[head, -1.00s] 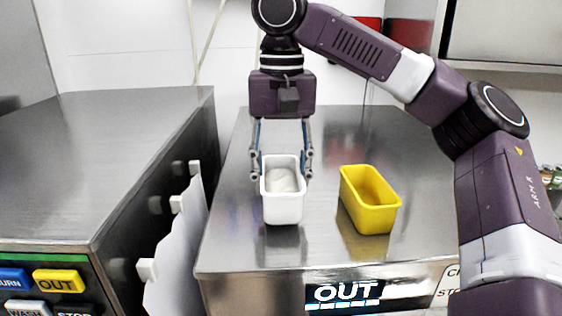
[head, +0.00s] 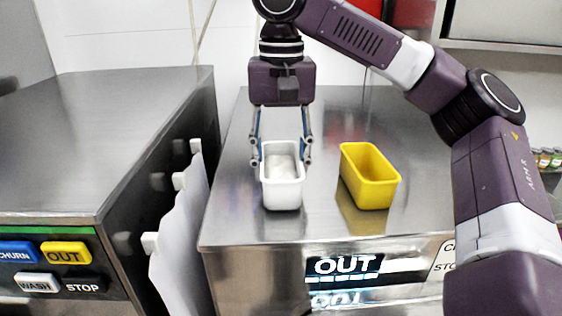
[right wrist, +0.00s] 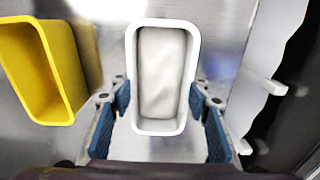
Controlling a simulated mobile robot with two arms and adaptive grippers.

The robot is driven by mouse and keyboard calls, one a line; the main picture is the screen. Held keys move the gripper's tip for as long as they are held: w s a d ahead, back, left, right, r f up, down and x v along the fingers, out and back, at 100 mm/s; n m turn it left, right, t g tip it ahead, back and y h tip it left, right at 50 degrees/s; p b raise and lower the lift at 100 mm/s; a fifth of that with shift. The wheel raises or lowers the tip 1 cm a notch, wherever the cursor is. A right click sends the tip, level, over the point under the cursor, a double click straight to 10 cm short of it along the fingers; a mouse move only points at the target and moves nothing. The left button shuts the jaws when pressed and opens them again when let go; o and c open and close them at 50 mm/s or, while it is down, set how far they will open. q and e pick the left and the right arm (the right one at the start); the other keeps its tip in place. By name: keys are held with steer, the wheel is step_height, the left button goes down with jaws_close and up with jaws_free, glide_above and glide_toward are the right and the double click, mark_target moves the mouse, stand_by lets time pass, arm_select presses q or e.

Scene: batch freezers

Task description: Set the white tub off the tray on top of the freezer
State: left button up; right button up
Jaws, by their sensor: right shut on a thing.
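The white tub (head: 282,195), filled with smooth white contents, is upright at the middle front of the steel freezer top (head: 235,215). Its reflection shows just below it; I cannot tell for sure whether its base touches the steel. My right gripper (head: 280,161) comes down from above, shut on the tub with one finger on each long side. In the right wrist view, the tub (right wrist: 188,118) sits between the blue finger pads of the gripper (right wrist: 160,98). No tray shows. My left gripper is not in view.
A yellow tub (head: 372,195), empty-looking, stands on the same freezer top to the right, with a gap between. A second freezer (head: 110,130) is at left, with a white jagged panel (head: 185,225) between. Clear steel surrounds the white tub.

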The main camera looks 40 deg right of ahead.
steer(key=shift+f, duration=0.3)
steer(key=o, duration=1.5)
